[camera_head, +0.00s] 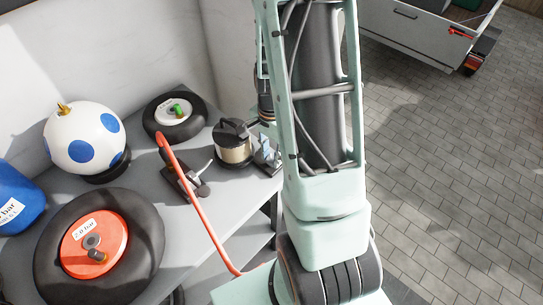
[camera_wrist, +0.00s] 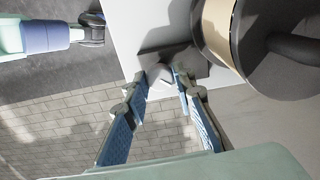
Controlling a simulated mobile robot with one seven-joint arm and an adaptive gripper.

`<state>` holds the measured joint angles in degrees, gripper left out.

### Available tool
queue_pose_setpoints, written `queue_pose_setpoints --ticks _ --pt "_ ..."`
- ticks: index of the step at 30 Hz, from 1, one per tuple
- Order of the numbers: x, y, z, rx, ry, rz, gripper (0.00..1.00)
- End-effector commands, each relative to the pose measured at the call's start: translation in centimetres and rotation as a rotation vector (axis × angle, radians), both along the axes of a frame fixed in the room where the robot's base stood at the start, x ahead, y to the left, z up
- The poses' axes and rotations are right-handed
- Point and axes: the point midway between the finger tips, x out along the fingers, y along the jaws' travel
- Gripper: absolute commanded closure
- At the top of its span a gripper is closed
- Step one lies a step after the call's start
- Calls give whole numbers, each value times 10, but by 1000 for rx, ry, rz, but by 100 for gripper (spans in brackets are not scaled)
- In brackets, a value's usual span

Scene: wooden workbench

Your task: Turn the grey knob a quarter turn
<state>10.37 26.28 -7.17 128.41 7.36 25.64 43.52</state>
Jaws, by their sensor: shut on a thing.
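The grey knob (camera_wrist: 160,75) shows in the wrist view as a small light grey piece in front of a darker grey mount (camera_wrist: 168,58). My gripper (camera_wrist: 160,80) has its two blue-padded fingers on either side of the knob, with the tips shut on it. The knob's turn angle is hard to read, as the fingertips cover its sides. In the head view, a small grey fixture (camera_head: 268,156) stands at the bench's right end, partly hidden by my arm. My fingers are not clear there.
A brass-banded black cylinder (camera_head: 235,143) stands close beside the fixture. The grey bench (camera_head: 205,212) also holds a pump with a red hose (camera_head: 205,215), a small tyre (camera_head: 155,125), a big red-hubbed wheel (camera_head: 140,235), a spotted ball (camera_head: 72,155) and a blue tank (camera_head: 14,192).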

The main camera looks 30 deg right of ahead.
Motion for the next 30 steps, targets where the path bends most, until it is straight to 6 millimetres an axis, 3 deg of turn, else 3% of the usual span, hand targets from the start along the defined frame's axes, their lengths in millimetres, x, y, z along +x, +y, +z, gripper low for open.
queue_pose_setpoints --ticks 18,30 --pt "0 1 2 0 2 -568 100" --pt "0 1 1 0 1 -797 100"
